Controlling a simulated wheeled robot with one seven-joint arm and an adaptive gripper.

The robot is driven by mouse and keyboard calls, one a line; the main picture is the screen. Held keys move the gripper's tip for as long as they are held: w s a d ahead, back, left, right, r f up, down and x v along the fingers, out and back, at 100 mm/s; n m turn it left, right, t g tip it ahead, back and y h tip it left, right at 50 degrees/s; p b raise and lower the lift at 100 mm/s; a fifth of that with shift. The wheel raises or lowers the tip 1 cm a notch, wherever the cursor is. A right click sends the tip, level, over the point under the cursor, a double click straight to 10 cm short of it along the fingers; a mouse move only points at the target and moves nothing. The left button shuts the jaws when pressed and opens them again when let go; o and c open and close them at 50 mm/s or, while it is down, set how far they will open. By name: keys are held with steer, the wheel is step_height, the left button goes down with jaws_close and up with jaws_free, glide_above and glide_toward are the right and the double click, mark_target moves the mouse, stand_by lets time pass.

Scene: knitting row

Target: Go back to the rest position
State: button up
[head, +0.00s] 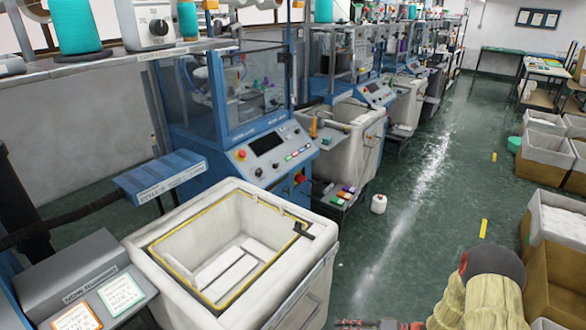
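My arm, in a pale yellow cover with a dark rounded joint, shows at the lower right of the head view. A dark and red part at the bottom edge looks like my gripper (380,325). It is mostly cut off by the frame, so its fingers cannot be told apart and I cannot tell what, if anything, is in it. It shows to the right of a large white bin (318,285) with a yellow-edged opening and pale slabs inside.
Blue knitting machines (265,148) line the left, with a second white bin (365,135) farther back. Boxes with white contents (555,245) line the right. The wet-looking aisle (415,190) between is mostly clear.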

steer(key=w+d+f+n+t+h, duration=0.1)
steer(key=w+d+f+h, duration=0.2)
steer(key=d+f+h, duration=0.65)
steer(key=d+h, duration=0.1)
steer(key=d, duration=0.5)
steer(key=s+d+r+g+h, duration=0.1)
steer(key=s+d+r+h, duration=0.25)
steer(key=r, duration=0.35)
steer(key=s+d+r+g+h, duration=0.2)
steer(key=d+r+h, duration=0.1)
steer(key=d+r, duration=0.3)
steer(key=s+a+r+t+y, duration=0.1)
steer(key=s+a+r, duration=0.5)
steer(key=r, duration=0.5)
steer(key=s+a+r+t+y, duration=0.1)
steer(key=s+a+r, duration=0.6)
steer(key=a+r, duration=0.3)
steer(key=s+a+r+n+t, duration=0.1)
steer(key=s+a+r, duration=0.6)
steer(key=r, duration=0.7)
steer(key=shift+s+a+y, duration=0.25)
steer(key=shift+a+y, duration=0.15)
steer(key=shift+a, duration=0.05)
